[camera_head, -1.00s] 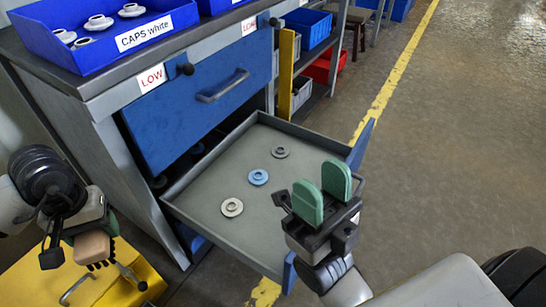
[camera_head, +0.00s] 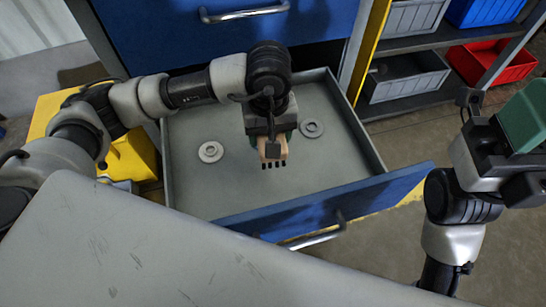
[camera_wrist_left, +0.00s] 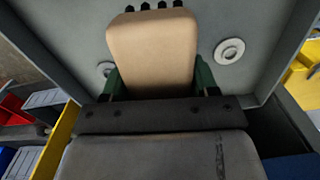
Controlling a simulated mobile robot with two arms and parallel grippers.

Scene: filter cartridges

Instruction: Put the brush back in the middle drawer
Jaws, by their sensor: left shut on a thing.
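The brush, a tan block (camera_head: 272,149) with black bristles, is gripped in my left gripper (camera_head: 271,139), which hangs over the open drawer. In the left wrist view the brush's tan face (camera_wrist_left: 152,50) sits between green finger pads, bristles pointing at the top edge. The open grey drawer (camera_head: 190,190) has a blue front (camera_head: 310,208) with a metal handle. I cannot tell whether the brush touches the drawer floor; it looks above it. My right gripper (camera_head: 515,125) is at the right edge, partly cut off, clear of the drawer, with a green pad showing.
Two ring-shaped parts lie on the drawer floor, a pale one (camera_head: 210,152) and a grey one (camera_head: 312,128). A closed blue drawer (camera_head: 200,40) is above. A yellow case (camera_head: 130,155) stands at left. Shelves with grey (camera_head: 405,82) and red bins (camera_head: 492,65) are at right.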

